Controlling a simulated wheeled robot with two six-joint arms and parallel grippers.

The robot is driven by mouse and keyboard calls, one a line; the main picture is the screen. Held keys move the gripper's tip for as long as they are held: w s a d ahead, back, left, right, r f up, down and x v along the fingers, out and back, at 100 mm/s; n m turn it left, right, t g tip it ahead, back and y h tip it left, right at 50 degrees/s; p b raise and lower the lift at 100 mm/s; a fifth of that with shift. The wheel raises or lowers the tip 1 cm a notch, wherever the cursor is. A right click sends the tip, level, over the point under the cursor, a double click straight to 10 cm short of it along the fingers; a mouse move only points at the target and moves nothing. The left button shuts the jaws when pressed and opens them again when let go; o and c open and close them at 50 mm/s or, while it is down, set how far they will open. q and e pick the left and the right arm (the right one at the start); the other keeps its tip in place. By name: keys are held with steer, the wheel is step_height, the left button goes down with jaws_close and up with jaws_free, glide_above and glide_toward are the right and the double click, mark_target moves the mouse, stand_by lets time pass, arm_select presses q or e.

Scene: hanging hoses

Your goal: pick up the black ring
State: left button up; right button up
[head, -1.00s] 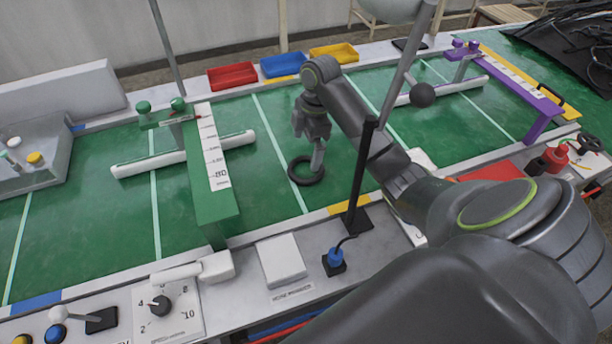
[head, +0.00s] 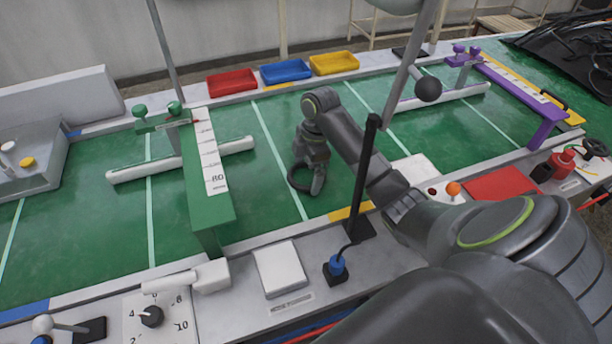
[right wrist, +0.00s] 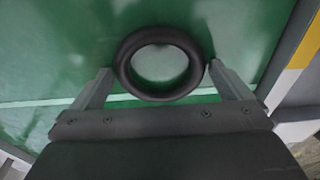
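The black ring (head: 292,179) lies on the green mat in the middle of the head view, partly hidden by my right gripper (head: 309,182). In the right wrist view the ring (right wrist: 160,93) is whole, with green mat showing through its hole. My right gripper (right wrist: 161,68) has its fingers spread, one on each side of the ring. The right fingertip is very close to the ring's edge; I cannot tell if it touches. My left gripper is not in view.
A green stand (head: 206,180) with a white scale is left of the ring. A black post (head: 363,180) stands close in front of my right arm. Red (head: 231,82), blue (head: 284,68) and yellow (head: 334,63) trays line the back edge. A dark ball (head: 428,89) hangs at right.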

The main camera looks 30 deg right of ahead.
steer(key=c, duration=0.5)
steer(key=shift+c, duration=0.2)
